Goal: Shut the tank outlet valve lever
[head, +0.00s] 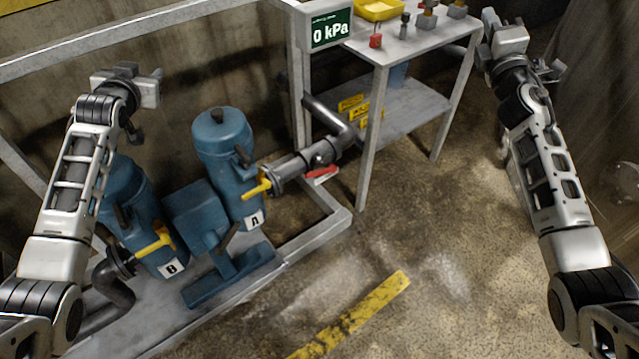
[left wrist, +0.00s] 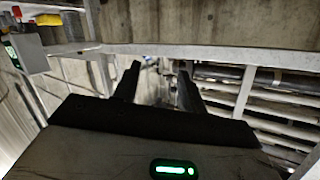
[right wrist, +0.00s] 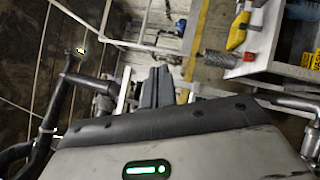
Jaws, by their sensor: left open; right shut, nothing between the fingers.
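A red lever (head: 321,174) sits on the valve of the dark pipe right of tank A, in the head view. Yellow levers stand at tank A (head: 257,187) and tank B (head: 155,243). No visible label says which is the tank outlet valve lever. My left gripper (head: 140,88) is raised at the upper left, away from the levers; its fingers (left wrist: 158,85) are apart and empty in the left wrist view. My right gripper (head: 512,40) is raised at the upper right, beside the table; its fingers (right wrist: 157,87) are together and empty in the right wrist view.
Blue tanks A (head: 224,150) and B (head: 125,195) stand on a grey frame (head: 315,225). A gauge (head: 330,28) reads 0 kPa. A metal table (head: 420,45) with small items stands at the back right. The floor (head: 440,240) in front is clear.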

